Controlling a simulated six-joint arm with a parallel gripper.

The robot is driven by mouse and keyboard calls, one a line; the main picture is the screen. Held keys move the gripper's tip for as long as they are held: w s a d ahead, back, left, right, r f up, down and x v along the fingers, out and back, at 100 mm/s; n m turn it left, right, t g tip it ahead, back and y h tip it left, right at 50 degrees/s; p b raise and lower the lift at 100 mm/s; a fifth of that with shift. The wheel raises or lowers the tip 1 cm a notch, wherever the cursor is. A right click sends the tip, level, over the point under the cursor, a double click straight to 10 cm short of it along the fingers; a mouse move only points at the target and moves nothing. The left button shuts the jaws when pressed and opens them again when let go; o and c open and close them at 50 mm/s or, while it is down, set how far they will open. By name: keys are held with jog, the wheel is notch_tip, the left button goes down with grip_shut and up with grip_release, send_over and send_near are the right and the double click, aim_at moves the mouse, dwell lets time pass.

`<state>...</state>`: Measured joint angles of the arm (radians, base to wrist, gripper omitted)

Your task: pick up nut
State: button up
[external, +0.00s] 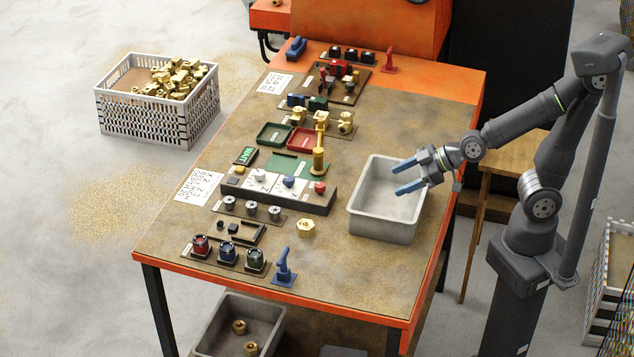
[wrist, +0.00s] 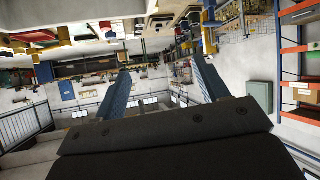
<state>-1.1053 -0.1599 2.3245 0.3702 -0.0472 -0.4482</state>
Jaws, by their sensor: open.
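A brass hex nut (external: 306,228) lies flat on the worn brown table top, in the near middle part of the table. My gripper (external: 397,177) is open and empty, with its two blue fingers above the grey bin, to the right of and above the nut. In the wrist view the two blue fingers of my gripper (wrist: 158,82) are spread wide with nothing between them. The wrist view looks out across the room, and I cannot see the nut in it.
The grey bin (external: 382,237) stands right of the nut. A long dark block with knobs (external: 322,203) lies behind the nut, and a blue clamp-like piece (external: 283,265) stands in front. A white crate of brass parts (external: 108,112) is on the floor. The table's near right is clear.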

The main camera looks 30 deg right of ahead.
jog(key=shift+a, duration=0.1)
jog(key=n+g+h, duration=0.5)
jog(key=n+h, duration=0.4)
jog(key=h, duration=0.1)
send_over(306, 224)
notch_tip(306, 224, down, 18)
jog(key=shift+r, duration=0.35)
jog(key=c, duration=1.3)
